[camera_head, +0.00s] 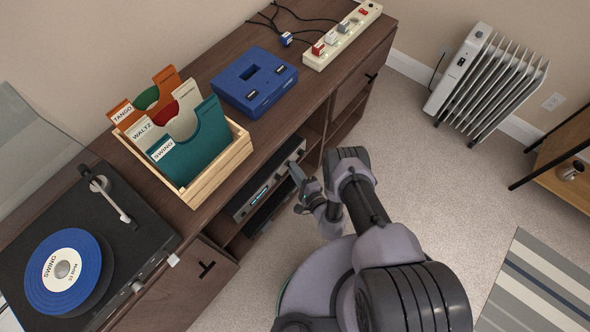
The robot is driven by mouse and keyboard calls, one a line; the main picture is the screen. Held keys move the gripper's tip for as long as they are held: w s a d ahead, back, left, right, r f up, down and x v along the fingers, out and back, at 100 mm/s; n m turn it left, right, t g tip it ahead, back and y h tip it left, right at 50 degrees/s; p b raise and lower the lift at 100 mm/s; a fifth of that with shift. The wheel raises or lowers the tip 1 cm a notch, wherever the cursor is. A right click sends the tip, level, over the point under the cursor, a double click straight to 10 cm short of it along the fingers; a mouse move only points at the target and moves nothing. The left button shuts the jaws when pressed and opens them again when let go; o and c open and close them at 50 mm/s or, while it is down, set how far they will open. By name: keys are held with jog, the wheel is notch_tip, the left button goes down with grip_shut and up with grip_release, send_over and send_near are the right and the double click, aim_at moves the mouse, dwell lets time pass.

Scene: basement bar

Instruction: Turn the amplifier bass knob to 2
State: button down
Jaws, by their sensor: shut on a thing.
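The amplifier (262,192) sits in the open shelf of the brown sideboard, its silver front facing my arm and a lit blue display on it. My gripper (296,172) is at the right part of the amplifier's front, with its fingers pointing at the panel. It is shut on a knob there. The knob itself is hidden by the fingers. The bass marking and the number it points to are too small to read.
The sideboard top (215,50) overhangs the shelf. On it stand a turntable (130,255), a wooden crate (205,195) of record sleeves, a blue device (255,82) and a power strip (342,38). A heater (485,80) stands at the wall.

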jog(key=shift+n, duration=0.4)
dwell(0.3)
jog(key=c, duration=1.3)
grip_release()
